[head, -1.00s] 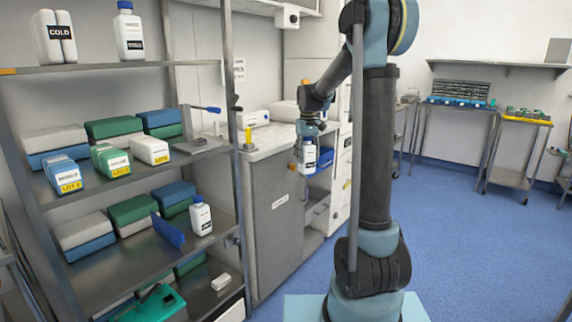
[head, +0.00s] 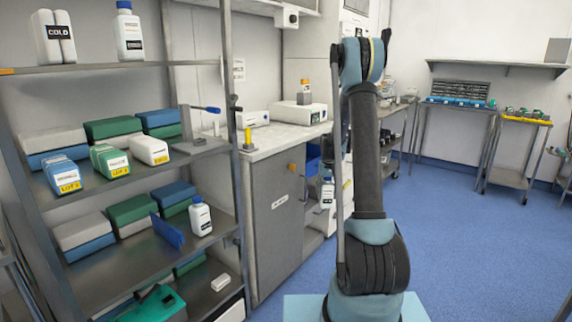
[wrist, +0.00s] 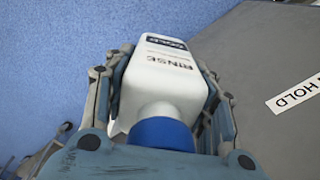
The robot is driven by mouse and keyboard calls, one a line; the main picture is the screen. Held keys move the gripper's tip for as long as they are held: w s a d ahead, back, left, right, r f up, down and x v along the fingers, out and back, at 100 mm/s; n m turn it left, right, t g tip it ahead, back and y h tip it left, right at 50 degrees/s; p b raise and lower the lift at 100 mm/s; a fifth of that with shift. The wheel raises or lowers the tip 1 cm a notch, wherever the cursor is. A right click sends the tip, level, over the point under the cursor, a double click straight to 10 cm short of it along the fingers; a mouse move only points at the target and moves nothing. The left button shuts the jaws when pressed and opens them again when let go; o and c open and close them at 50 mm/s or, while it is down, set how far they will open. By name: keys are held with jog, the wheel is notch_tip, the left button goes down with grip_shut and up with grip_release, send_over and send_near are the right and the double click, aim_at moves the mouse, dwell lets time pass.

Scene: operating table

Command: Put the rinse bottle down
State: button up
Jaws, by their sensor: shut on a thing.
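The rinse bottle (wrist: 165,85) is white with a blue cap and shows the word RINSE in the wrist view. My gripper (wrist: 165,100) is shut on it, with fingers along both sides and the cap towards the camera. My arm hides part of the gripper there.
A shelving rack (head: 120,175) on the left holds boxes, a white blue-capped bottle (head: 200,216) and other bottles. A grey cabinet (head: 277,215) with a white worktop (head: 275,143) carries a label, also in the wrist view (wrist: 295,94). Blue floor (head: 470,240) lies clear on the right.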

jog(key=s+f, duration=0.6)
jog(key=f, duration=0.1)
jog(key=shift+f, duration=0.35)
